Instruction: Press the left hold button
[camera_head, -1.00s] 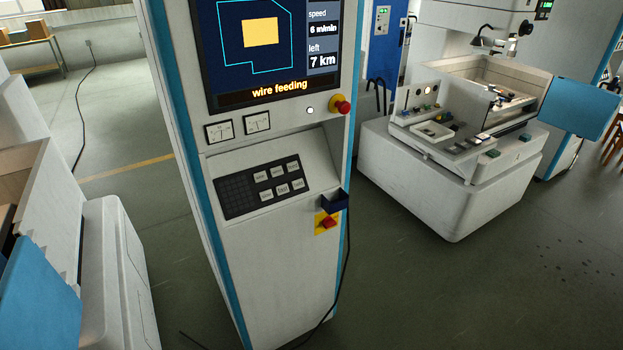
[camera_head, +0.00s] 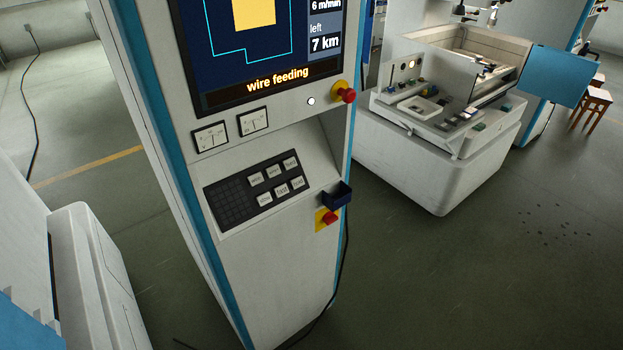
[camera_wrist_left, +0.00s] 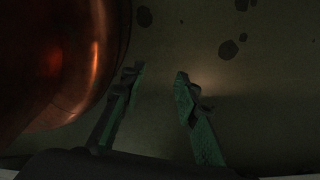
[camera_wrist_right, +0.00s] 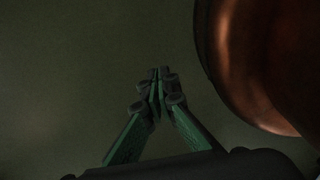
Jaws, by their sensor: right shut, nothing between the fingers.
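In the head view a dark keypad (camera_head: 260,190) sits on the sloped ledge of a tall white and blue cabinet (camera_head: 275,255). It has two rows of three pale buttons, upper row (camera_head: 273,172) and lower row (camera_head: 281,191), beside a dark grid on the left. The button labels are too small to read surely, so I cannot tell which is the left hold button. Neither gripper shows in the head view. My left gripper (camera_wrist_left: 160,74) is open and empty above the floor in its wrist view. My right gripper (camera_wrist_right: 159,75) is shut and empty.
Above the keypad are a screen (camera_head: 265,50) reading "wire feeding", two gauges (camera_head: 232,128) and a red knob (camera_head: 346,93). A small dark blue holder (camera_head: 337,195) and a red switch (camera_head: 328,217) are right of it. Another machine (camera_head: 440,140) stands behind right, with open floor between.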

